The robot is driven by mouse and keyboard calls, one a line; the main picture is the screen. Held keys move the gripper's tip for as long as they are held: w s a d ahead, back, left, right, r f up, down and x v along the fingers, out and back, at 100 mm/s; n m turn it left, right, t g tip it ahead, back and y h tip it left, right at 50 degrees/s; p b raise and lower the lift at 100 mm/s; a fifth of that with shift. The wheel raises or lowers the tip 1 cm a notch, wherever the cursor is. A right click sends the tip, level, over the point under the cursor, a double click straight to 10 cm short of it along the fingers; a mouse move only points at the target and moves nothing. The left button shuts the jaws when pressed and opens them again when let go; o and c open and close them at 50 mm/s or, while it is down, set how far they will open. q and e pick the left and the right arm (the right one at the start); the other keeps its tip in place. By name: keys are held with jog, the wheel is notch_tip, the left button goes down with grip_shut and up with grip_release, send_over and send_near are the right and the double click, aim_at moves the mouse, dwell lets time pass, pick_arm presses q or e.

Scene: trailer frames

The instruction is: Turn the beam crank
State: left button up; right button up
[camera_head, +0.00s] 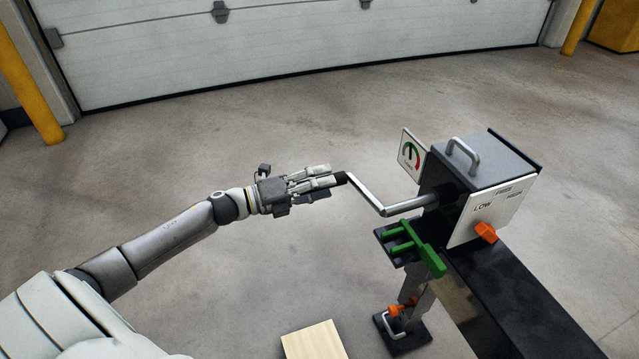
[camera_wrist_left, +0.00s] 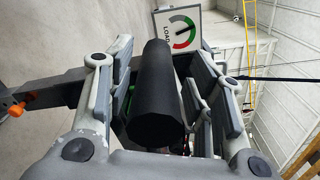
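The crank (camera_head: 409,205) is a bent metal bar coming out of the left side of a grey box (camera_head: 481,160). Its black handle (camera_head: 341,178) is at the free end, pointing left. My left gripper (camera_head: 326,178) is at the handle. In the left wrist view the black handle (camera_wrist_left: 157,95) lies between the fingers, with some gap showing on its left side; the fingers look open around it. The load gauge (camera_head: 410,155) is a white plate with a green and red arc; it also shows in the left wrist view (camera_wrist_left: 180,30). My right gripper is not in view.
A white panel marked LOW, FREE and HIGH (camera_head: 490,210) has an orange knob (camera_head: 486,232). The box stands on a dark beam (camera_head: 515,290). A green clamp part (camera_head: 428,255) sits below the crank. A wooden block (camera_head: 314,341) is at the bottom. The floor behind is clear.

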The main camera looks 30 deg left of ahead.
pick_arm(q)
jog(key=shift+f, duration=0.1)
jog(key=shift+s+a, duration=0.3)
jog(key=shift+s, duration=0.05)
jog(key=v, duration=1.1)
dwell(0.9)
